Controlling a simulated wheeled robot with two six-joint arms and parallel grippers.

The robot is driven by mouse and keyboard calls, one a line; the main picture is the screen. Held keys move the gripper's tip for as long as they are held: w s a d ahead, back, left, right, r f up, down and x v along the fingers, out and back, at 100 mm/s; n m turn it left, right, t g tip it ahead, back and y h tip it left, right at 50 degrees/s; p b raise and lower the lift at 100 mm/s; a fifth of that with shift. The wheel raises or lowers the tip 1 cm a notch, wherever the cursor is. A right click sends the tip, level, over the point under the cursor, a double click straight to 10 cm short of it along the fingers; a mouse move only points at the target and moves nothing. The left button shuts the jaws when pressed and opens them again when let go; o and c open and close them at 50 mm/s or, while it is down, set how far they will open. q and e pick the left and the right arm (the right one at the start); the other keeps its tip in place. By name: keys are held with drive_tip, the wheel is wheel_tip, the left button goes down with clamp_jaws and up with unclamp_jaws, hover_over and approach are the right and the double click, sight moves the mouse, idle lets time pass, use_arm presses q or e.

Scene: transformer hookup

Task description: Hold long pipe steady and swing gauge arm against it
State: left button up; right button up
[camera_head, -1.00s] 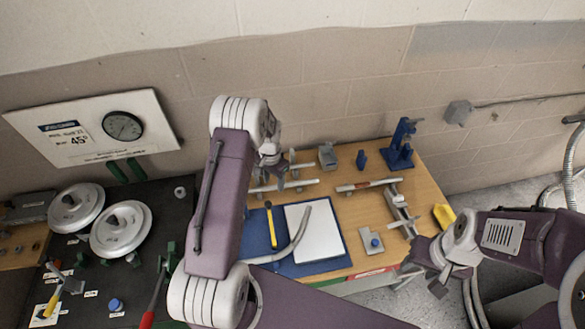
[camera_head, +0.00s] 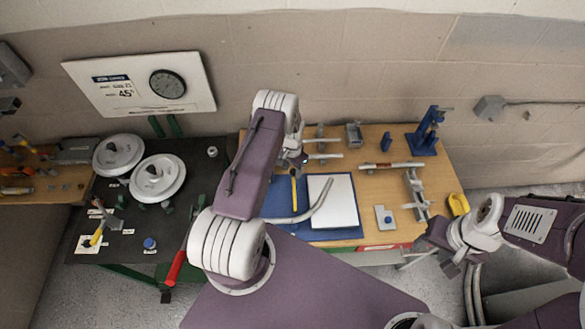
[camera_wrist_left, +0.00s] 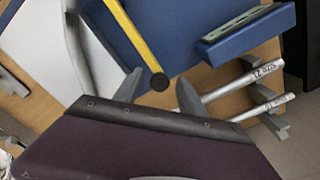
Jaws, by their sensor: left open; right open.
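Two pale pipes lie on a small rack at the back of the wooden bench; the front one (camera_head: 325,156) shows in the head view, and both show in the left wrist view (camera_wrist_left: 243,80) with printed labels. Another pipe (camera_head: 392,165) with a red part lies further right, near a grey metal fixture (camera_head: 416,194). I cannot tell which part is the gauge arm. My left gripper (camera_wrist_left: 157,88) is open and empty, with the end of a yellow-handled tool (camera_wrist_left: 136,38) beyond its fingers. My right gripper (camera_head: 441,248) is open and empty off the bench's front right.
A blue stand (camera_head: 428,132) and a yellow item (camera_head: 458,204) are at the right. White discs (camera_head: 158,178) sit on the dark left bench (camera_head: 130,220).

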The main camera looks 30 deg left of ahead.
use_arm(q)
drive_tip(key=shift+w+d+f, duration=0.1)
drive_tip(key=shift+w, duration=0.15)
drive_tip(key=c, duration=0.3)
drive_tip(key=shift+w+f, duration=0.1)
drive_tip(key=shift+w, duration=0.05)
drive_tip(key=c, duration=0.6)
clamp_jaws()
